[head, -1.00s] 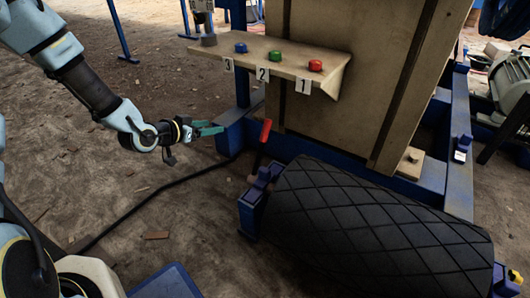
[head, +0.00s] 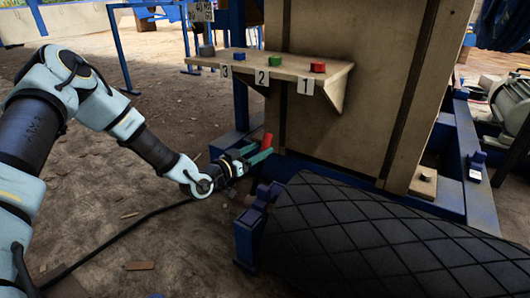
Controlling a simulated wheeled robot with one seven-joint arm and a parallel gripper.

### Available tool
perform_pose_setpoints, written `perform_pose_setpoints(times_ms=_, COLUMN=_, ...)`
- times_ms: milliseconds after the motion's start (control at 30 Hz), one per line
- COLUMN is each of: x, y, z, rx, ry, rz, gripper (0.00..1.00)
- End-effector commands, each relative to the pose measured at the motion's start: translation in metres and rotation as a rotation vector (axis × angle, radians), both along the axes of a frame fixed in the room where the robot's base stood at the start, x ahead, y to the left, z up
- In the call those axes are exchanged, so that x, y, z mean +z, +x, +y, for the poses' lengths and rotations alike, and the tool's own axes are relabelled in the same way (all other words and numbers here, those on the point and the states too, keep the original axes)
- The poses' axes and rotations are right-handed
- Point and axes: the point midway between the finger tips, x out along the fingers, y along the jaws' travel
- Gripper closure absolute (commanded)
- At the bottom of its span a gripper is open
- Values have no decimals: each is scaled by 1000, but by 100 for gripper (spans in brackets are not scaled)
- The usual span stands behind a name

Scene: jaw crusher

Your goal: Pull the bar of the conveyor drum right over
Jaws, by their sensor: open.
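The bar has a red grip (head: 267,142) and stands up at the left end of the conveyor drum (head: 370,235), a black roller with a diamond-pattern surface. My gripper (head: 258,152), with green fingers, is open at the red grip, coming in from the left. The fingers overlap the grip's lower part in the picture. I cannot tell whether the grip is between them or touching. The bar's lower part is hidden behind the gripper and the blue bracket (head: 250,228).
A wooden shelf (head: 290,64) with coloured blocks and labels 3, 2, 1 sticks out above the gripper, in front of a tall tan panel (head: 350,100). A black cable (head: 120,232) lies on the dirt floor. A grey motor (head: 508,100) stands at right. Open floor lies left.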

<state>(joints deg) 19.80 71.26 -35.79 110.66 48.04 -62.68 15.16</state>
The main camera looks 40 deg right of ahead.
Motion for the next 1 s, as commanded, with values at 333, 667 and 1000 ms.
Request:
perform_pose_setpoints(times_ms=333, x=0, y=2, z=-31, rx=0, ry=1, rz=0, gripper=36)
perform_pose_setpoints(times_ms=667, x=0, y=2, z=-31, rx=0, ry=1, rz=0, gripper=45)
perform_pose_setpoints(times_ms=1000, x=0, y=3, z=-31, rx=0, ry=2, rz=0, gripper=83)
